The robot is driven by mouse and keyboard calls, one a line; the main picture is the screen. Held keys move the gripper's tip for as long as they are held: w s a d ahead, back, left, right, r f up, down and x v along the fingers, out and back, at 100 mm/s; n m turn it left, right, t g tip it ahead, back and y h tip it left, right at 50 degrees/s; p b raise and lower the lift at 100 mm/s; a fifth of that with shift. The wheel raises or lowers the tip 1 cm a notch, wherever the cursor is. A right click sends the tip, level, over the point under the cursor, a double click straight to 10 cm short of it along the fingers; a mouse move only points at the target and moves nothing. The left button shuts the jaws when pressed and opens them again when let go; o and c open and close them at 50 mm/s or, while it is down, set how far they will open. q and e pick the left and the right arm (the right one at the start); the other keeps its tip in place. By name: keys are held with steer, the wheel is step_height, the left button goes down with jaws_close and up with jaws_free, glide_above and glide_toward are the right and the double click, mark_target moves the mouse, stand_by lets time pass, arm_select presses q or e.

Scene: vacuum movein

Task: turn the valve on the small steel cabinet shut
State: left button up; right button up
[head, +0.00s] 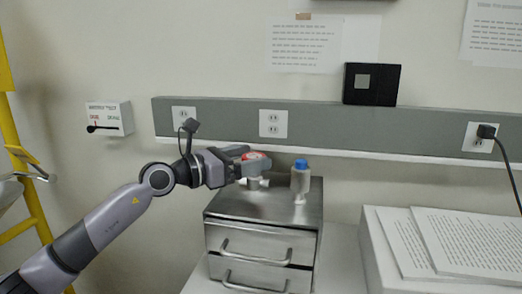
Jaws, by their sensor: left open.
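The small steel cabinet (262,211) has two drawers with bar handles and stands on a white surface. A small bottle-like fitting (300,181) with a blue cap stands on the cabinet top just right of the valve. My right gripper does not show.
Stacked white papers (455,245) lie at the right. A grey wall rail (340,130) with outlets runs behind the cabinet. A black box (371,84) is on the rail. A yellow frame (30,190) stands at the far left. The surface between cabinet and papers is clear.

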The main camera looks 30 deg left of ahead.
mark_target(261, 154)
arm_select(q)
steer(key=shift+p+x, duration=0.35)
steer(key=shift+x, duration=1.3)
